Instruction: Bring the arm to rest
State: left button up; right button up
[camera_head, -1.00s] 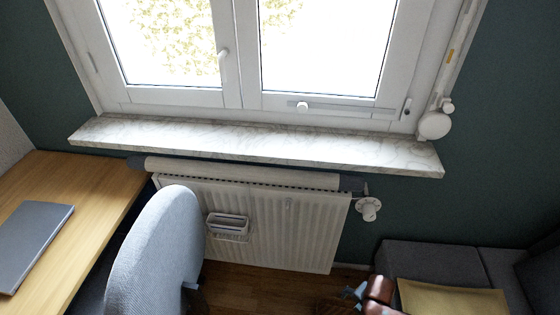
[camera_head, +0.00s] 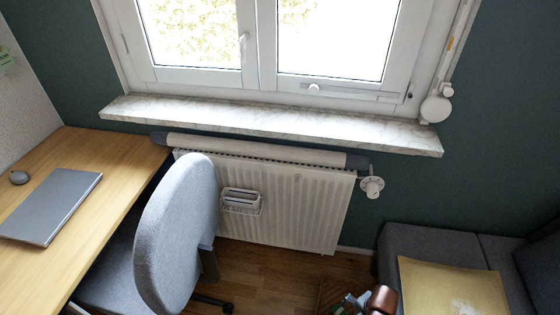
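Neither of my grippers can be clearly made out in the head view. A brown, shiny, rounded shape (camera_head: 381,301) shows at the bottom edge, right of the middle, with small bluish pieces (camera_head: 350,301) beside it. I cannot tell what these are or whether they belong to my arm. No piano is in view.
A white radiator (camera_head: 300,205) is under the marble sill (camera_head: 270,121). A dark sofa (camera_head: 430,240) with a yellowish cushion (camera_head: 450,290) is at right.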

jog(key=s+a+f+m+t+y+b, duration=0.1)
jog(key=s+a+f+m+y+b, duration=0.2)
jog(key=s+a+f+m, duration=0.4)
jog(key=s+a+f+m+y+b, duration=0.25)
jog(key=s+a+f+m, duration=0.25)
jog(key=s+a, duration=0.4)
pick_arm(q)
jog(key=w+d+t+h+b, duration=0.2)
jog(key=w+d+t+b, duration=0.2)
jog(key=w+d, duration=0.5)
jog(key=shift+w+r+t+h, duration=0.3)
jog(key=shift+w+t, duration=0.2)
jog(key=shift+w, duration=0.45)
pick_arm(e)
jog(key=s+d+f+m+t+h, duration=0.2)
jog(key=s+d+m+h, duration=0.1)
jog(key=s+d+m, duration=0.4)
jog(key=s+m, duration=0.3)
jog(key=m, duration=0.2)
jog(key=shift+d+f+t, duration=0.15)
jog(key=shift+f+t, duration=0.15)
